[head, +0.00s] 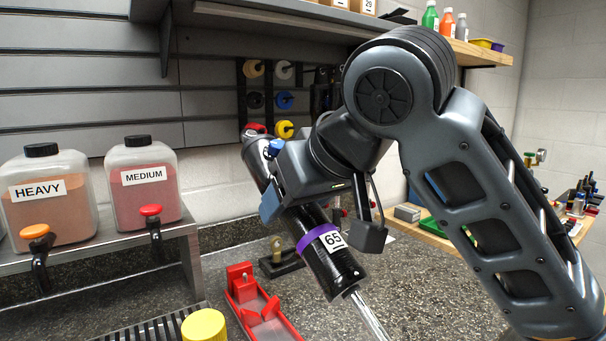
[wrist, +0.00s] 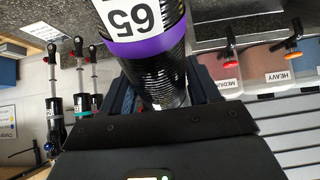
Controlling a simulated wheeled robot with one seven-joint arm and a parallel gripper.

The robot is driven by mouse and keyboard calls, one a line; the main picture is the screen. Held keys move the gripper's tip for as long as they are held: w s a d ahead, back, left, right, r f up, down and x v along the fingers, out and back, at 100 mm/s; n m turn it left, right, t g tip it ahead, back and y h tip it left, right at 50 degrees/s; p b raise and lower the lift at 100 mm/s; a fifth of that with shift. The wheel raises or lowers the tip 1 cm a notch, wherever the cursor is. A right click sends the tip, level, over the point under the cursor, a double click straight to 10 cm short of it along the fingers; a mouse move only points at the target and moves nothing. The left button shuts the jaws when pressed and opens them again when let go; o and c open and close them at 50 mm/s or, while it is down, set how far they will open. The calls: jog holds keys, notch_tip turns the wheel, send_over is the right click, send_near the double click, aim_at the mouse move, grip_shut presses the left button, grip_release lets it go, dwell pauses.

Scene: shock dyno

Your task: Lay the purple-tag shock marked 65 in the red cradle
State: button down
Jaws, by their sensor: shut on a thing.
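The shock marked 65 (head: 334,262) is black with a purple band and a bare silver rod at its lower end. My gripper (head: 322,222) is shut on its body and holds it tilted above the counter, rod end down to the right. In the wrist view the shock (wrist: 160,70) fills the middle, with its purple band and the 65 label showing; the gripped part is partly hidden by my gripper. The red cradle (head: 262,312) lies on the counter, below and left of the shock. It looks empty, with a raised end block at the back.
Jugs labelled HEAVY (head: 48,195) and MEDIUM (head: 143,185) stand on a metal shelf at left. A yellow cap (head: 204,326) is left of the cradle. A small brass-topped fitting (head: 278,254) stands behind it. Other shocks (wrist: 83,95) show in the wrist view.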

jog(key=w+a+f+g+h+p, duration=0.1)
jog(key=w+f+g, duration=0.1)
jog(key=f, duration=0.7)
jog(key=w+a+f+g+h+p, duration=0.1)
jog(key=w+a+f+g+h, duration=0.1)
jog(key=f, duration=0.8)
jog(key=shift+w+f+g, duration=0.2)
jog(key=shift+w+g, duration=0.1)
jog(key=shift+w, duration=0.1)
jog(key=shift+a, duration=0.1)
jog(key=shift+r+p, duration=0.1)
jog(key=shift+p, duration=0.8)
jog(key=shift+f, duration=1.1)
jog(key=shift+r+p, duration=0.1)
jog(key=shift+p, duration=0.6)
dwell(1.4)
jog(key=shift+f, duration=0.6)
jog(key=shift+p, duration=0.35)
dwell(0.6)
